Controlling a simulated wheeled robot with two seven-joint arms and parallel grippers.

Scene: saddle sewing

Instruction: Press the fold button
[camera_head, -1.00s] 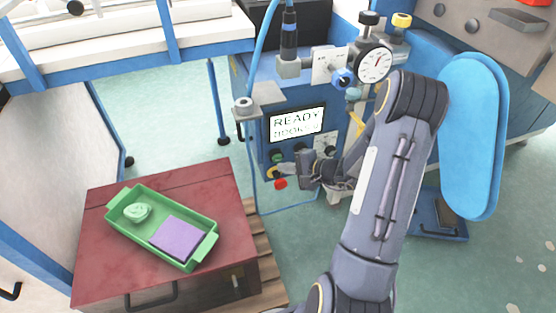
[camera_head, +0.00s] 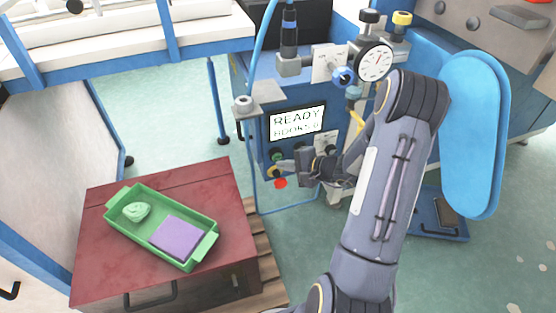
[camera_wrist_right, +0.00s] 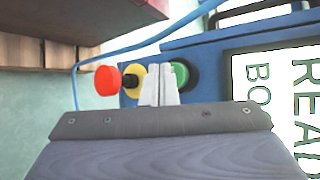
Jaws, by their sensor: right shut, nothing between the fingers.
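The blue machine's control panel carries a green button (camera_head: 277,155), a yellow button (camera_head: 273,172) and a red button (camera_head: 281,184), below a screen (camera_head: 297,122) reading "READY". No label naming the fold button is readable. My right gripper (camera_head: 284,165) is shut and empty, its tips at the panel close to the green and yellow buttons. In the right wrist view the shut fingers (camera_wrist_right: 160,86) stand between the yellow button (camera_wrist_right: 133,80) and the green button (camera_wrist_right: 179,76), partly covering the yellow one. Contact cannot be told. My left gripper is not in view.
A dial gauge (camera_head: 375,62) and fittings stand above the panel. A blue hose runs down the machine's left side. A green tray (camera_head: 120,225) with a purple block (camera_head: 179,239) and a green lump (camera_head: 137,212) sits on a red cabinet (camera_head: 92,270) at left.

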